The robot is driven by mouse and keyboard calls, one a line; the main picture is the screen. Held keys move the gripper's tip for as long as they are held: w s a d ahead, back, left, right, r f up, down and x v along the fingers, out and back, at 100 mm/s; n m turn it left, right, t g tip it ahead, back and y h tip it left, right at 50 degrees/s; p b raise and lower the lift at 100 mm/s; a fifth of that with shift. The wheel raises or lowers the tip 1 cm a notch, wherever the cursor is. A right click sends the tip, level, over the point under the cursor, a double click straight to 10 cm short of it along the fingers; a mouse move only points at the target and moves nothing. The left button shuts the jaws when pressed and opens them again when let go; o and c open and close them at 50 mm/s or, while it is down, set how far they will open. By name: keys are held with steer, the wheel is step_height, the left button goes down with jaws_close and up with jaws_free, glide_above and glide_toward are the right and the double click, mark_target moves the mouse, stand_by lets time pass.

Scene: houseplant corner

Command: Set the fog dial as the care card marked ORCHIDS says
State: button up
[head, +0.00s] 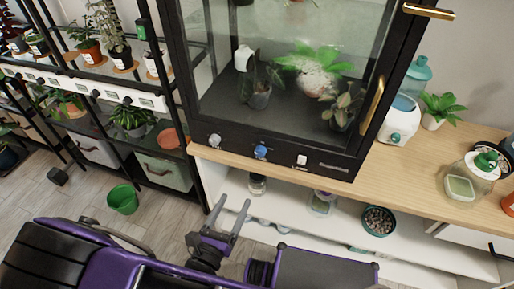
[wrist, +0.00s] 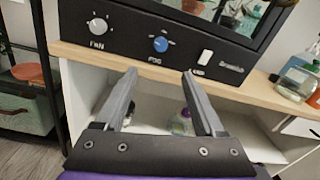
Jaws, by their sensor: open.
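The fog dial is a blue knob (head: 261,151) on the black front panel of the glass plant cabinet (head: 270,137). In the wrist view the blue knob (wrist: 160,44) sits above the word FOG, with small marks around it; its exact setting is too small to read. My gripper (head: 234,203) is open and empty, in front of and below the panel. In the wrist view its fingertips (wrist: 160,74) are apart, just below the fog dial in the picture and not touching it. I cannot make out any card marked ORCHIDS in either view.
The wooden counter edge (wrist: 75,50) runs below the panel. Left stand a plant rack (head: 75,72) and, on the floor, a green bucket (head: 123,199).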

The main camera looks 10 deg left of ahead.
mark_target(259, 154)
steer(key=w, duration=0.5)
steer(key=w+d, duration=0.1)
steer(key=w, duration=0.5)
steer(key=w+d, duration=0.1)
steer(key=w, duration=0.5)
steer(key=shift+d, duration=0.1)
steer(key=shift+c, duration=0.3)
jaws_close()
